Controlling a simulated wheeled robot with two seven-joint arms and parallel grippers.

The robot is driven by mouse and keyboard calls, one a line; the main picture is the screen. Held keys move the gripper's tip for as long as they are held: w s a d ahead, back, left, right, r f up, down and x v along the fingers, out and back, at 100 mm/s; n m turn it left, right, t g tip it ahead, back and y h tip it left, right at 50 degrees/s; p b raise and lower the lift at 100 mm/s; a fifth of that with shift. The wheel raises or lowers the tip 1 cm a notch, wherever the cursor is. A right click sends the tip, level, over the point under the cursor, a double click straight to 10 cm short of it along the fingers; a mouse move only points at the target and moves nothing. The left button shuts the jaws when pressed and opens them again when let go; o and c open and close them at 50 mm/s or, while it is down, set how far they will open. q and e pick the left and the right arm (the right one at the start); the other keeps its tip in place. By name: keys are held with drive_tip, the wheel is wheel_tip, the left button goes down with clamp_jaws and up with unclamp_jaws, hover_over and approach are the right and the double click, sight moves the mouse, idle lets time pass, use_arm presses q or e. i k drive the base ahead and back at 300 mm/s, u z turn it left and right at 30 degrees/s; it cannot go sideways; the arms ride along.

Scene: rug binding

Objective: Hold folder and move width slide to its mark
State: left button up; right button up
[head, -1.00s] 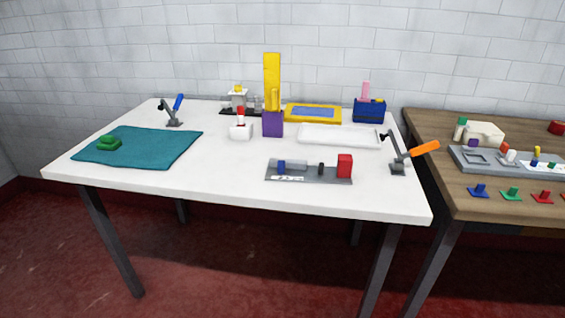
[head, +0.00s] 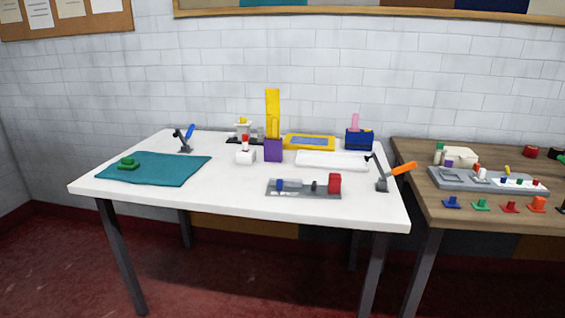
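A grey flat fixture (head: 305,194), which looks like the folder, lies near the front edge of the white table. It carries a small blue piece (head: 279,184) at its left, a dark knob (head: 313,187) and a red block (head: 334,183) at its right end. White marks show along its front. I cannot tell which piece is the width slide or which mark is its own. Neither of my grippers is in view.
A wooden table (head: 440,212) stands at right. Floor in front is clear.

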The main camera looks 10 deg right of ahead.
sight(280, 181)
drive_tip(key=z, duration=0.35)
drive_tip(key=i, duration=1)
